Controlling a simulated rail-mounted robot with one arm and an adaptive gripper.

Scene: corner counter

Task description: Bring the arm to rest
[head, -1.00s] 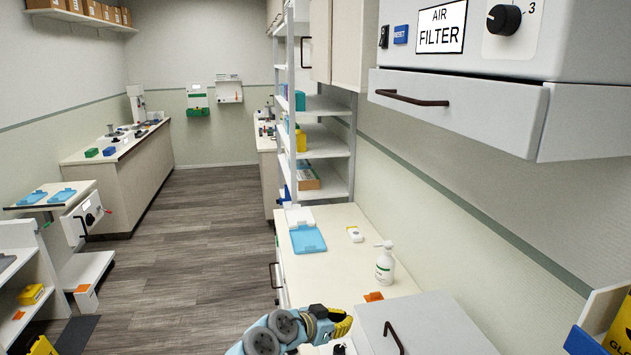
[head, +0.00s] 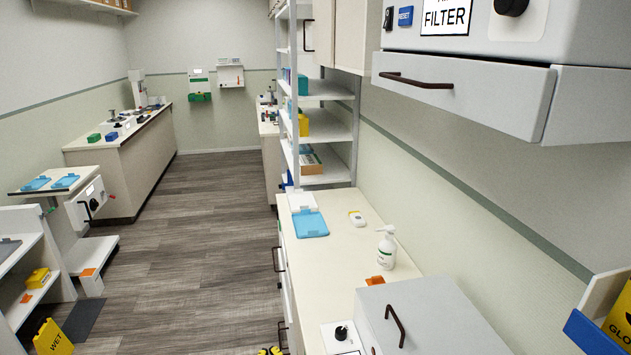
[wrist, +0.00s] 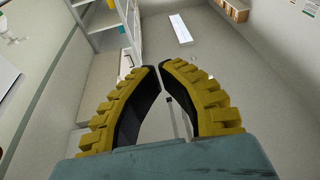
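My gripper (wrist: 159,68) fills the middle of the wrist view, with two curved yellow ribbed fingers with black inner pads. The fingertips come together, and nothing is held between them. In the head view only small yellow and black finger parts of the gripper (head: 270,351) show at the bottom edge, beside the front of the right counter (head: 330,260). The rest of the arm is out of the head view.
An air filter unit (head: 470,85) overhangs at upper right. A yellow wet sign (head: 53,338) stands at lower left. The floor aisle (head: 190,240) is clear.

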